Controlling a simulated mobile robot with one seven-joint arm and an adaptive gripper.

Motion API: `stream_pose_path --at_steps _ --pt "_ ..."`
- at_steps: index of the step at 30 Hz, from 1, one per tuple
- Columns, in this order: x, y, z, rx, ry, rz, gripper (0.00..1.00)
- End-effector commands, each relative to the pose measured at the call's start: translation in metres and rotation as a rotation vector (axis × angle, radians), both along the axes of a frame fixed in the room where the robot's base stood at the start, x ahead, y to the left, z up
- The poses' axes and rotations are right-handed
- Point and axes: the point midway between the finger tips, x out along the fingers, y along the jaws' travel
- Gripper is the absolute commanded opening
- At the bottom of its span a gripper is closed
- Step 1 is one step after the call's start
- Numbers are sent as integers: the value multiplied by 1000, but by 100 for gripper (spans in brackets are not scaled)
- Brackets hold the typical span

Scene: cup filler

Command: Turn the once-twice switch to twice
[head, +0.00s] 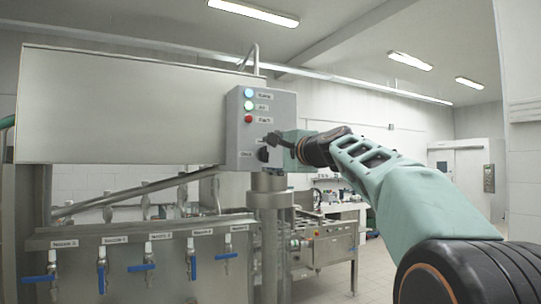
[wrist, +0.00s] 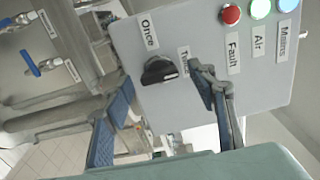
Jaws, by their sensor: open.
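The once-twice switch is a black rotary knob (head: 263,154) low on the front of a grey control box (head: 242,132). The wrist view shows the knob (wrist: 158,71) close up, with a white "Once" label (wrist: 150,33) above it. The "Twice" label (wrist: 183,60) is partly hidden by a finger. I cannot tell which label the knob points to. My gripper (head: 274,143) is at the box front in the head view. In the wrist view my gripper (wrist: 160,76) is open, its blue-padded fingers on either side of the knob, with no clear contact.
Blue, green and red lights (head: 248,105), labelled Mains, Air and Fault, sit above the knob. A steel tank (head: 130,105) is left of the box. Below it, a nozzle panel (head: 170,235) carries several blue-handled valves. A steel post (head: 268,215) stands under the box.

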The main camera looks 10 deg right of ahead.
Motion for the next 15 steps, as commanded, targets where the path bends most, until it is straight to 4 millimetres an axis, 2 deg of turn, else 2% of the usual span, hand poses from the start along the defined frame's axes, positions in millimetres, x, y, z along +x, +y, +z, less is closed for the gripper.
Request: stream_pose_path --at_steps 7,15 --pt "-10 -5 1 -1 1 -3 52" --pt "-51 -18 1 -2 0 -5 52"
